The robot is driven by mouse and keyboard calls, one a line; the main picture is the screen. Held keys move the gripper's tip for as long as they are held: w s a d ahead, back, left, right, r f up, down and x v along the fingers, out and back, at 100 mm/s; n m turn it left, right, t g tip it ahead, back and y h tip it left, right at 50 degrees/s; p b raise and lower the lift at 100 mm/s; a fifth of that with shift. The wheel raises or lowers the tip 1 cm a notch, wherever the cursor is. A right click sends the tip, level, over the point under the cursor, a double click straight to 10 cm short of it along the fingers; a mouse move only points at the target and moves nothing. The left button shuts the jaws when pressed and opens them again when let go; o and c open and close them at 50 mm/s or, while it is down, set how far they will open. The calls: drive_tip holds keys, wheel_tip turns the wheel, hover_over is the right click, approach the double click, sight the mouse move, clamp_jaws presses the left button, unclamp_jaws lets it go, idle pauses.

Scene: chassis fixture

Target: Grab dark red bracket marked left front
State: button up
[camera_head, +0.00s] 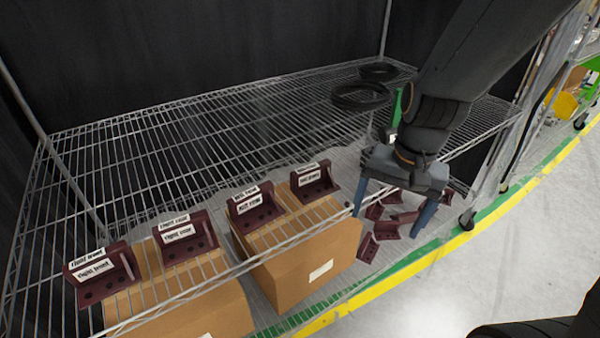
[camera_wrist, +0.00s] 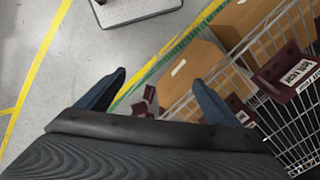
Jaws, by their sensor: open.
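The dark red bracket whose label appears to read left front (camera_head: 315,182) stands upright on the wire shelf, rightmost in a row. In the wrist view a bracket (camera_wrist: 237,113) in that place is partly hidden behind the right finger. My gripper (camera_head: 393,208) is open and empty, to the right of this bracket and apart from it. In the wrist view its two fingers (camera_wrist: 159,80) are spread, with floor and loose parts behind them.
The left rear bracket (camera_head: 255,207), right rear bracket (camera_head: 186,238) and right front bracket (camera_head: 101,273) stand further left. Cardboard boxes (camera_head: 300,268) sit below the wire shelf (camera_head: 150,160). Several loose dark red brackets (camera_head: 385,222) lie lower down. Black rings (camera_head: 360,96) lie at the back.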

drive_tip(key=shift+o, duration=1.3)
drive_tip(key=w+a+r+m+t+y+p, duration=0.1)
drive_tip(key=w+a+m+p, duration=0.4)
drive_tip(key=m, duration=0.7)
drive_tip(key=w+a+r, duration=0.1)
drive_tip(key=w+a, duration=0.1)
drive_tip(key=w, duration=0.2)
drive_tip(key=shift+a+r+t, duration=0.35)
drive_tip(key=shift+a+t, duration=0.05)
drive_tip(key=m+t+p, duration=0.1)
drive_tip(key=m+p, duration=0.3)
drive_tip(key=m, duration=0.9)
hover_over(314, 168)
drive_tip(key=s+d, duration=0.1)
drive_tip(key=s, duration=0.1)
drive_tip(key=shift+f+y, duration=0.2)
drive_tip(key=shift+y, duration=0.1)
drive_tip(key=b+x, duration=0.4)
drive_tip(key=x, duration=0.3)
drive_tip(key=shift+w+f, duration=0.15)
drive_tip(key=shift+f, duration=0.05)
drive_tip(key=shift+r+t, duration=0.1)
drive_tip(key=shift+t, duration=0.2)
drive_tip(key=c, duration=1.1)
